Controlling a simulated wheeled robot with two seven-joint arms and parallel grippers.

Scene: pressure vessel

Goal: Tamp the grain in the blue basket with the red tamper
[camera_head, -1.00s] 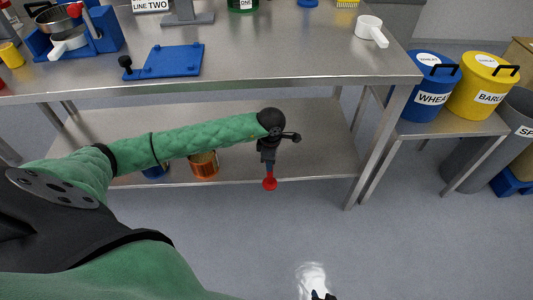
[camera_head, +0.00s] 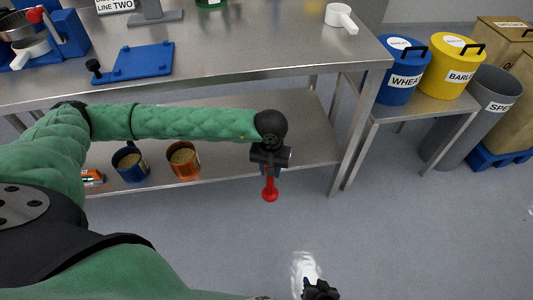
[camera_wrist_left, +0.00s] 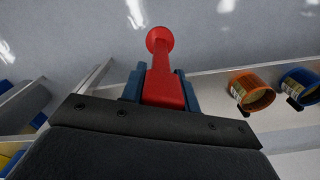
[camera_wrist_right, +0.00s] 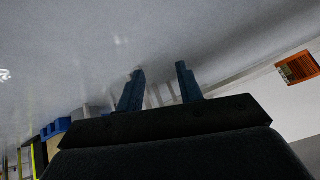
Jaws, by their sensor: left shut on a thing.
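My left gripper (camera_head: 269,172) is shut on the red tamper (camera_head: 270,189), which hangs down with its round end lowest, in front of the lower shelf's edge. The tamper also fills the middle of the left wrist view (camera_wrist_left: 162,75). The blue basket (camera_head: 133,171) stands on the lower shelf, left of the tamper, with tan grain (camera_head: 130,159) inside. It also shows at the right of the left wrist view (camera_wrist_left: 303,88). The tamper is well apart from it. My right gripper (camera_head: 320,289) is low at the bottom edge; its fingers are apart and empty in the right wrist view (camera_wrist_right: 160,85).
An orange basket (camera_head: 184,165) with grain stands just right of the blue one. A small orange-and-white item (camera_head: 92,177) lies to its left. The steel tabletop (camera_head: 250,50) is above, with a table leg (camera_head: 347,145) at the right. Floor in front is clear.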

